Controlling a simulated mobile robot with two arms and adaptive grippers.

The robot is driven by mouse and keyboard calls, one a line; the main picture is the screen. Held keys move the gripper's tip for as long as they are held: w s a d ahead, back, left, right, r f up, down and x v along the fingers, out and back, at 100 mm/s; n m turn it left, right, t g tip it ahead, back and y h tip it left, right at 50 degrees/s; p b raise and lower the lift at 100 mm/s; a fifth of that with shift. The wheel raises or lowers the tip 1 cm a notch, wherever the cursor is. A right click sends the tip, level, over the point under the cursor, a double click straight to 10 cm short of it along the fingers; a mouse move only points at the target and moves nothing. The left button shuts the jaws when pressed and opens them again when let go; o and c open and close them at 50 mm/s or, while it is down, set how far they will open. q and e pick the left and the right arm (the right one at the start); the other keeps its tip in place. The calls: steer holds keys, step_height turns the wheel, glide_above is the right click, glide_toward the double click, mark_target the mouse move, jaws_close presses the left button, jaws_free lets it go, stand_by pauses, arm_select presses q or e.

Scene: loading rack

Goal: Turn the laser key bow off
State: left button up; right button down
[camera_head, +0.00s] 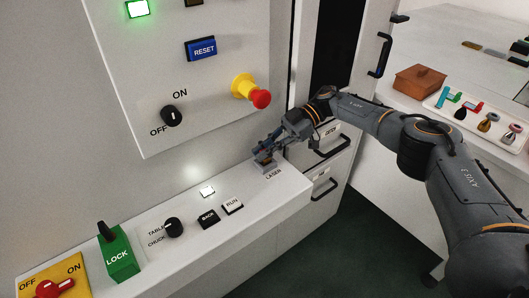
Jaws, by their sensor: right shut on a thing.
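My right gripper (265,157) is at the right end of the white control ledge, just above the LASER label (273,174). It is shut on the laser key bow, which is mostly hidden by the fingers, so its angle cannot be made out. My right arm comes in from the right side of the picture. My left gripper is not in view.
On the ledge (250,215) are RUN (233,205) and BACK (208,218) buttons, a TABLE/CHUCK knob (174,227), a green LOCK block (118,255) and a red switch (55,288). A red emergency button (260,98) juts from the panel above. A white tray (477,131) stands right.

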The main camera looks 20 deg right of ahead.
steer(key=c, duration=1.4)
jaws_free()
steer(key=v, duration=0.6)
steer(key=shift+w+d+r, duration=0.1)
steer(key=shift+w+d, duration=0.05)
steer(key=shift+w, duration=0.05)
steer(key=shift+d+r, duration=0.15)
steer(key=shift+d, duration=0.25)
